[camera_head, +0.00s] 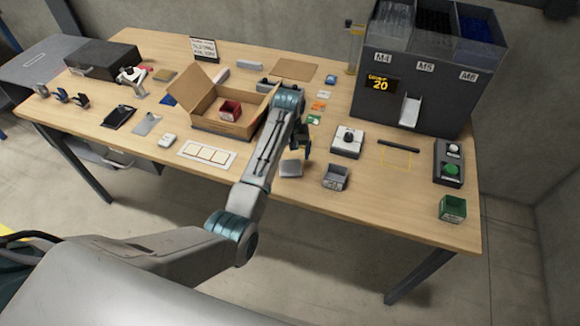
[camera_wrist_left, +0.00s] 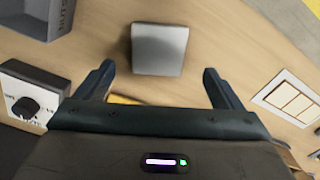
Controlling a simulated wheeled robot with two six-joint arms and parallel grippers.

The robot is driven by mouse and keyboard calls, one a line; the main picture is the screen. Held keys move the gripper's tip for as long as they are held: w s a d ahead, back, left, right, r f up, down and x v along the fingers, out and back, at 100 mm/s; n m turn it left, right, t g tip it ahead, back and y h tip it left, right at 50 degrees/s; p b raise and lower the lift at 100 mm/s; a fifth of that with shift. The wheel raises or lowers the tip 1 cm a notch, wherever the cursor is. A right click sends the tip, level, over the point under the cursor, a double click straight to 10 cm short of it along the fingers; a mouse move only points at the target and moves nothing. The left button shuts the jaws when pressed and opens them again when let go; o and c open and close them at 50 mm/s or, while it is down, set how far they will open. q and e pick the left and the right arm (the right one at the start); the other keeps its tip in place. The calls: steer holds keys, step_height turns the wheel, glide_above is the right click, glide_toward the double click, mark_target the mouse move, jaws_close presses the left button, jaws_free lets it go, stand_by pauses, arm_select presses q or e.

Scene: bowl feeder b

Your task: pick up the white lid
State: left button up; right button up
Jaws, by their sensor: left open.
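A pale, whitish-grey square piece, which looks like the white lid (camera_head: 291,169), lies on the wooden table near its front edge. In the left wrist view the lid (camera_wrist_left: 160,48) is ahead of the fingertips, centred between them and not touching either. My left gripper (camera_head: 302,145) is above the table just behind the lid. It also shows in the left wrist view (camera_wrist_left: 158,72), with its fingers wide apart and nothing between them. My right gripper is not in view.
A grey bin (camera_head: 336,177) and a dial box (camera_head: 347,142) stand to the right of the lid. A white card with squares (camera_head: 206,154) lies to the left. An open cardboard box (camera_head: 205,121) with a red bin (camera_head: 230,110) is behind left. Bare table surrounds the lid.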

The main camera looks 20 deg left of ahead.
mark_target(290, 165)
arm_select(q)
steer(key=f+p, duration=0.1)
steer(key=f, duration=0.3)
steer(key=shift+w+p, duration=0.2)
steer(key=shift+p, duration=0.1)
steer(key=shift+f, duration=0.35)
steer(key=c, duration=1.1)
steer(key=shift+o, duration=0.2)
steer(key=shift+r, duration=0.1)
